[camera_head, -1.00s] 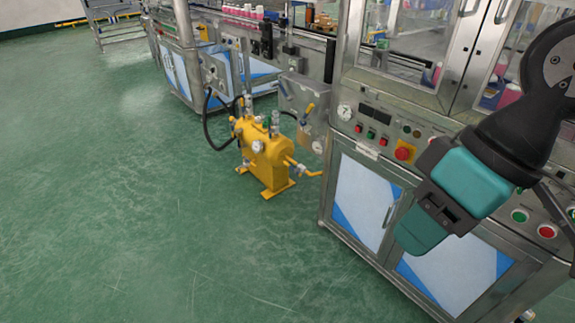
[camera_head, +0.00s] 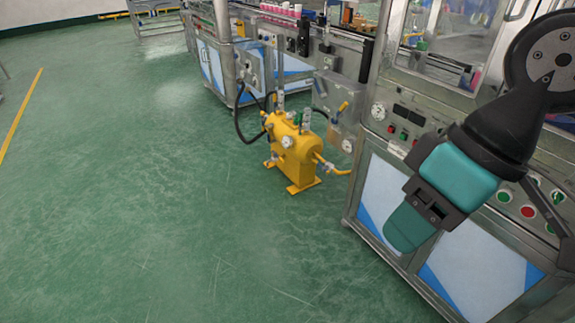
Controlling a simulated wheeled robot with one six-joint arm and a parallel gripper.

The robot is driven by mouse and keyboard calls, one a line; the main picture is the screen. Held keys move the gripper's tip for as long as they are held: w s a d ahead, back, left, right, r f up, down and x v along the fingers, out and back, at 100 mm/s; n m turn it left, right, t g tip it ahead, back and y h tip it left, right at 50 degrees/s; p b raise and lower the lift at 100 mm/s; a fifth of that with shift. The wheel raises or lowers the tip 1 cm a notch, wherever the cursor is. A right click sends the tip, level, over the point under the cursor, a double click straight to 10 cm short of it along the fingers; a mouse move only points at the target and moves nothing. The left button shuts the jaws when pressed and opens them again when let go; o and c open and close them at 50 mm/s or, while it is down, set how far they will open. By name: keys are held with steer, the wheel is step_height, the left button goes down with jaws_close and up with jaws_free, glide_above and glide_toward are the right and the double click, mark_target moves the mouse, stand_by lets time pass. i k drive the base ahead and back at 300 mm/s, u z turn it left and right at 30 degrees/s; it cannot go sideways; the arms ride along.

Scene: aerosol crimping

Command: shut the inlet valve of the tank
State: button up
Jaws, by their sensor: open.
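The yellow tank (camera_head: 294,160) stands on its feet on the green floor, close to the machine line. Fittings and gauges sit on its top and front, and a yellow pipe with a small valve (camera_head: 328,167) leaves its right side. Which fitting is the inlet valve I cannot tell at this size. My gripper (camera_head: 410,228) hangs in the right of the view, in front of the machine cabinet. It is well to the right of the tank, apart from it and holding nothing that I can see.
The machine cabinet (camera_head: 380,199) with its buttons and gauge fills the right side. A black hose (camera_head: 240,128) loops out at the tank's left. A yellow-handled lever (camera_head: 342,107) is on a panel behind the tank. The floor (camera_head: 150,210) in front and to the left is clear.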

mark_target(325, 168)
steer(key=u, duration=1)
steer(key=i, duration=4.25)
steer(key=z, duration=3.8)
